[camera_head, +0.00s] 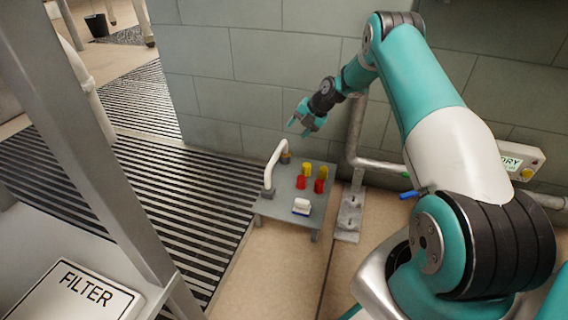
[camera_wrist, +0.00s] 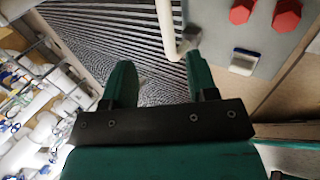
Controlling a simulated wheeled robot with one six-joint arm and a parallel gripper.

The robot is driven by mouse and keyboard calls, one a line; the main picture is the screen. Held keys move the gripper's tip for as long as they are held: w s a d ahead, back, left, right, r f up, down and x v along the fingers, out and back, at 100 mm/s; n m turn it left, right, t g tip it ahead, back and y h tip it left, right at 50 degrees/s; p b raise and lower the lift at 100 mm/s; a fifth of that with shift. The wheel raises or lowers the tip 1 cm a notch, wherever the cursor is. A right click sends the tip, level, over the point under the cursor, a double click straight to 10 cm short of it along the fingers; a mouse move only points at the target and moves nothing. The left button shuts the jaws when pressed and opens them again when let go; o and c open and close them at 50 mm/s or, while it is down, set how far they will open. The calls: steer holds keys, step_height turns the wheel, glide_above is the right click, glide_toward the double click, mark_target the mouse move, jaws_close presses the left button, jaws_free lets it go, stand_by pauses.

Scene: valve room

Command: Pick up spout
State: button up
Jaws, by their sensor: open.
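A white bent pipe, which looks like the spout (camera_head: 272,165), stands at the left side of a low grey stand (camera_head: 291,207). My gripper (camera_head: 303,118) is open and empty, above and behind the stand near the wall. In the wrist view the spout (camera_wrist: 166,28) shows just beyond the gap between the open fingers of my gripper (camera_wrist: 160,68), apart from them. Its upper end is cut off by the frame there.
The stand also carries two yellow caps (camera_head: 307,169), two red caps (camera_head: 319,186) and a white block (camera_head: 301,206). A grey wall pipe (camera_head: 354,140) runs close on the right. A FILTER box (camera_head: 75,288) and metal post (camera_head: 95,140) are at left. Grated floor (camera_head: 185,205) lies left of the stand.

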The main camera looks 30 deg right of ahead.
mark_target(279, 151)
steer(key=b+x, duration=0.5)
steer(key=x, duration=0.4)
steer(key=shift+w+a+f, duration=0.1)
steer(key=shift+f, duration=0.3)
steer(key=b+x, duration=0.4)
steer(key=shift+f+b, duration=0.3)
steer(key=shift+f, duration=0.4)
jaws_close()
